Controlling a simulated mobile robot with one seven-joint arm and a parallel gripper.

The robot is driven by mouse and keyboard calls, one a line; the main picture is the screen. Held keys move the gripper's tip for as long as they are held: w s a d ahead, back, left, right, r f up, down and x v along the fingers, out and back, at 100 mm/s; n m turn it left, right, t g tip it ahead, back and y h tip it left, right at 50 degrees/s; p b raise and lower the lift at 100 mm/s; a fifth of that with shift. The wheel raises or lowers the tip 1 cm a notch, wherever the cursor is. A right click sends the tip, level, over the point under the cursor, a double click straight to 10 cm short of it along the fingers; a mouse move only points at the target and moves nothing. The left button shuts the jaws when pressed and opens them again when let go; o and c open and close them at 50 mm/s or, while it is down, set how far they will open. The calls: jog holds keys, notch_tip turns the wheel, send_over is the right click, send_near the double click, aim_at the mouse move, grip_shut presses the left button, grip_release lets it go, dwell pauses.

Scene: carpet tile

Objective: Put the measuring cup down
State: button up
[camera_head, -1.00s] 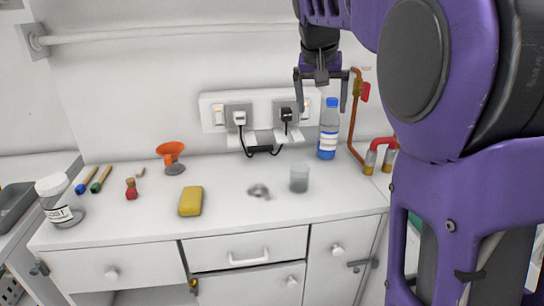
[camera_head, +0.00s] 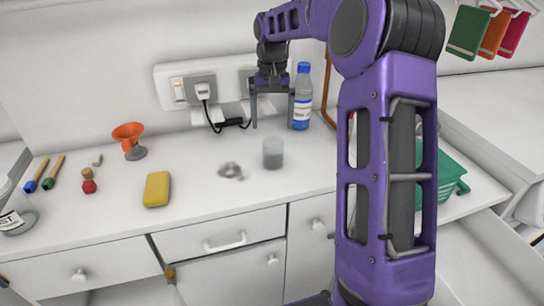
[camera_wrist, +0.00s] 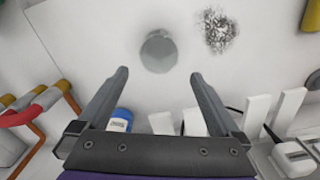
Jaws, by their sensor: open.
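The measuring cup, a small translucent grey cup (camera_head: 272,153), stands upright on the white counter, right of the centre of its top. It also shows in the wrist view (camera_wrist: 158,52), just beyond the fingertips and roughly centred between them. My gripper (camera_head: 273,124) points down above and behind the cup in the head view. Its two fingers are spread wide and nothing is between them; the gap also shows in the wrist view (camera_wrist: 159,74). The cup is apart from both fingers.
A blue-capped bottle (camera_head: 301,98) stands close to the gripper's right. A shiny grey object (camera_head: 230,171) lies left of the cup, and a yellow sponge (camera_head: 157,189) farther left. An orange funnel (camera_head: 129,139) stands behind. Wall sockets (camera_head: 205,90) with plugs and cables are at the back.

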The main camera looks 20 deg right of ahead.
aim_at(272, 138)
notch_tip(272, 138, down, 6)
jog(key=shift+f, duration=0.1)
jog(key=shift+s+f+b, duration=0.2)
jog(key=shift+f+b, duration=0.05)
jog(key=shift+f, duration=1)
jog(key=shift+s+f+b, duration=0.15)
jog(key=shift+f+b, duration=0.05)
jog(key=shift+f, duration=1.05)
